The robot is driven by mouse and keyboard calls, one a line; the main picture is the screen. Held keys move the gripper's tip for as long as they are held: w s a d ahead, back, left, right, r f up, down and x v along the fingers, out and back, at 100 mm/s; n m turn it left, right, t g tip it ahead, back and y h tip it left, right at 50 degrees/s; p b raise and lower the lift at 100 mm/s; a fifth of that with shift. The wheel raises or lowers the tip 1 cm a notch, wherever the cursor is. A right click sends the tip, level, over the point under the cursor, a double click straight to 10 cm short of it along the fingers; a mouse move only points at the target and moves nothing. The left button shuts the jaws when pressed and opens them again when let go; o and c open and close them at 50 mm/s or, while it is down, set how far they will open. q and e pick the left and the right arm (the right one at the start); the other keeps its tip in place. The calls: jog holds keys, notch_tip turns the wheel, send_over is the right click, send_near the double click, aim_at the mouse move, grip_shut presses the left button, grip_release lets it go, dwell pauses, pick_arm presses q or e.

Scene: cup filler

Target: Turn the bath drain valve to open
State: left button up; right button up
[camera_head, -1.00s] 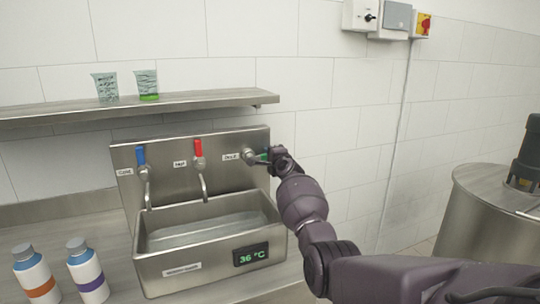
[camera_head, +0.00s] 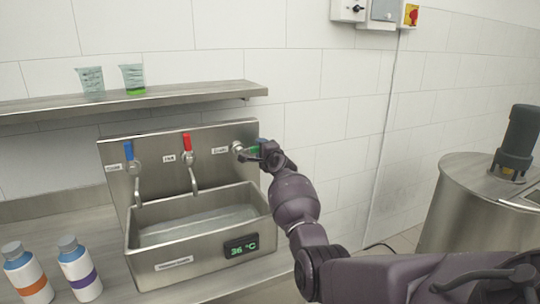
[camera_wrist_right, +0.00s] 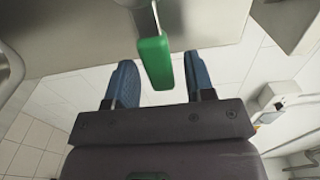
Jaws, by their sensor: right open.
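The bath drain valve has a green handle (camera_head: 255,149) on the right of the metal back panel, beside a label too small to read. In the right wrist view the green handle (camera_wrist_right: 155,62) hangs between the two blue fingertips. My right gripper (camera_wrist_right: 160,82) is open around the handle, with a gap on both sides. In the head view the right gripper (camera_head: 262,154) is at the valve, and the wrist partly hides the handle. The steel bath (camera_head: 150,262) below holds water and its display reads 36 °C. My left gripper is not in view.
A blue-handled tap (camera_head: 129,151) and a red-handled tap (camera_head: 187,142) stand left of the valve. Two bottles (camera_head: 28,277) (camera_head: 80,272) stand on the counter at left. A shelf (camera_head: 190,95) with two cups is above. A steel drum (camera_head: 455,215) stands at right.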

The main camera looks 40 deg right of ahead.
jog(key=p+v, duration=0.1)
jog(key=v, duration=0.7)
jog(key=shift+s, duration=0.25)
dwell(1.3)
